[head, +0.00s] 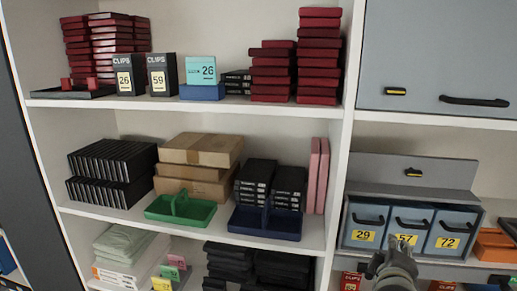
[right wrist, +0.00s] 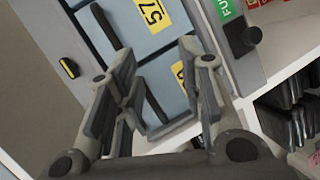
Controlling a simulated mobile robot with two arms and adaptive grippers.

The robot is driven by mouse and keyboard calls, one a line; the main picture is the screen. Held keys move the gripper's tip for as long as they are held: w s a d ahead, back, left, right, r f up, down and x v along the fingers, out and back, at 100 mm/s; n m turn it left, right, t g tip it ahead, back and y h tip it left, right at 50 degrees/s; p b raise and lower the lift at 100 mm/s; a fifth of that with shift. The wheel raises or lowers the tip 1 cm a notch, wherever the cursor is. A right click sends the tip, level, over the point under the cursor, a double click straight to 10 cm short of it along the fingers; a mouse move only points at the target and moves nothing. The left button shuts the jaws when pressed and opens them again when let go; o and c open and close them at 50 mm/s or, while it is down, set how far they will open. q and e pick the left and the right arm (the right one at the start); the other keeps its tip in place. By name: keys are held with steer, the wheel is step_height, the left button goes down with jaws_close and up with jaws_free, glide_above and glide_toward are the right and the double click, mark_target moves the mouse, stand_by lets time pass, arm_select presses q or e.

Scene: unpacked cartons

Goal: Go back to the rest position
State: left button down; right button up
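My right gripper (head: 397,250) is at the lower right of the head view, in front of the grey-blue drawers. In the right wrist view the fingers of my right gripper (right wrist: 164,88) stand apart with nothing between them. Behind them are drawer fronts with black handles and yellow labels. The drawers read 29 (head: 365,222), 57 (head: 407,224) and 72 (head: 448,228), and all look closed. The gripper overlaps the lower part of the 57 drawer; I cannot tell whether it touches. My left gripper is not in view.
White shelving fills the view. A green tray (head: 165,216) and a blue tray (head: 243,228) stand at the middle shelf's front edge. Dark red boxes (head: 320,52) are stacked above. An orange bin (head: 494,246) is right of the drawers. A grey cabinet door (head: 430,40) is above.

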steer(key=s+a+f+m+g+y, duration=0.2)
steer(key=s+a+f, duration=0.1)
steer(key=s+f, duration=0.55)
steer(key=s+a+f+m+g+y, duration=0.2)
steer(key=s+a+f+g+y, duration=0.15)
steer(key=s+f, duration=0.5)
steer(key=s+a+f+m+g+y, duration=0.1)
steer(key=s+a+f+m+g, duration=0.2)
steer(key=s, duration=0.4)
steer(key=s+a+f+g+y, duration=0.1)
steer(key=s+a+f, duration=0.2)
steer(key=s+f, duration=0.25)
step_height(320, 180, down, 30)
steer(key=s+f+b, duration=0.1)
steer(key=s+b, duration=0.1)
steer(key=b, duration=0.3)
steer(key=s+d+f+g+b, duration=0.1)
steer(key=s+f+b, duration=0.1)
steer(key=s+f, duration=0.6)
steer(key=s+d+f+g+b, duration=0.1)
steer(key=s+d+f+b, duration=0.1)
steer(key=s+f, duration=0.6)
step_height(320, 180, down, 4)
steer(key=shift+s+d+r, duration=0.25)
